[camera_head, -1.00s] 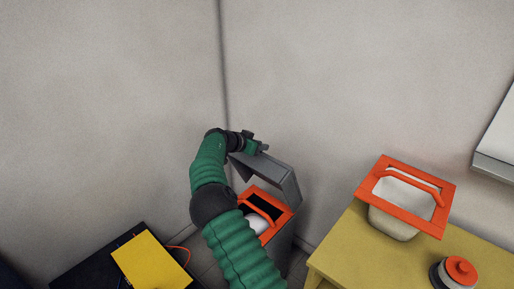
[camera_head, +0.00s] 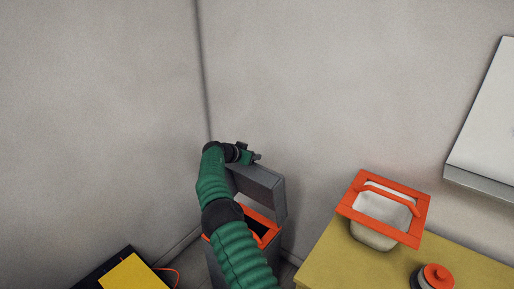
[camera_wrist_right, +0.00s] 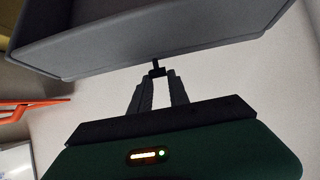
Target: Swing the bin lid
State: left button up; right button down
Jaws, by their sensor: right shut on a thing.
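The grey bin (camera_head: 217,268) stands in the corner, with an orange rim (camera_head: 264,222) around its dark opening. Its grey lid (camera_head: 262,186) is raised and tilted above the opening. My right gripper (camera_head: 256,157) is at the lid's upper edge. In the right wrist view the lid (camera_wrist_right: 150,45) spans the top, and the fingers of my right gripper (camera_wrist_right: 157,74) are closed together at its edge, shut on a small dark part there. My green right arm covers part of the bin and its opening. My left gripper is not in view.
A yellow table (camera_head: 330,262) stands at the right, bearing a white container with an orange rim (camera_head: 375,235) and an orange-topped jar (camera_head: 437,277). A white box (camera_head: 490,120) is on the right wall. A black and yellow item (camera_head: 135,275) lies low at left.

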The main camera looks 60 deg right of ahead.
jog(key=d+p, duration=0.2)
jog(key=d, duration=0.1)
jog(key=shift+r+p, duration=0.25)
jog(key=shift+p, duration=0.15)
